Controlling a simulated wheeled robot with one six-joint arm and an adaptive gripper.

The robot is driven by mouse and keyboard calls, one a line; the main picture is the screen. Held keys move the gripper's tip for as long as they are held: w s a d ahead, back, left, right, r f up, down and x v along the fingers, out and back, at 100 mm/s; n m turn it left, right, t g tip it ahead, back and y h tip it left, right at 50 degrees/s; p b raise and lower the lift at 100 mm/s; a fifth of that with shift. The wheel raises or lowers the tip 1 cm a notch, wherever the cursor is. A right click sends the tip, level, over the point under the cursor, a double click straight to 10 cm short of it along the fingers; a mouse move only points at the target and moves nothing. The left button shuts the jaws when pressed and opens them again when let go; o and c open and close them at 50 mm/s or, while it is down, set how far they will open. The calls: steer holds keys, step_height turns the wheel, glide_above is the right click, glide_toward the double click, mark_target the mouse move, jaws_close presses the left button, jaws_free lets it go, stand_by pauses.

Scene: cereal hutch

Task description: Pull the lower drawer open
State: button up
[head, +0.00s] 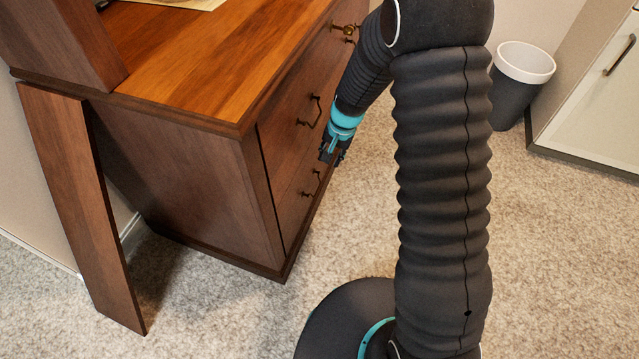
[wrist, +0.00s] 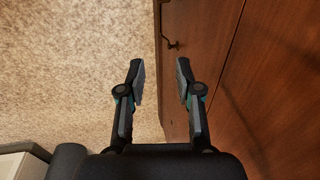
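The lower drawer (head: 294,207) is a brown wooden front low on the hutch, flush with the cabinet in the head view. Its dark handle (head: 312,184) sticks out from the front. My gripper (head: 333,156) is in front of the drawer faces, a little above and to the right of that handle in the head view. In the wrist view my gripper (wrist: 160,72) is open, with nothing between its fingers. A dark handle (wrist: 173,44) shows just ahead of the fingertips, nearer the right finger, apparently the lower drawer's.
An upper drawer with a dark handle (head: 311,111) sits above. A dark bin with a white rim (head: 517,84) and a pale cabinet (head: 592,100) stand at the right. Carpet before the drawers is clear.

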mark_target(318, 189)
steer(key=b+x, duration=0.1)
steer(key=x, duration=1.5)
steer(key=shift+s+f, duration=0.1)
steer(key=shift+f, duration=0.15)
jaws_close()
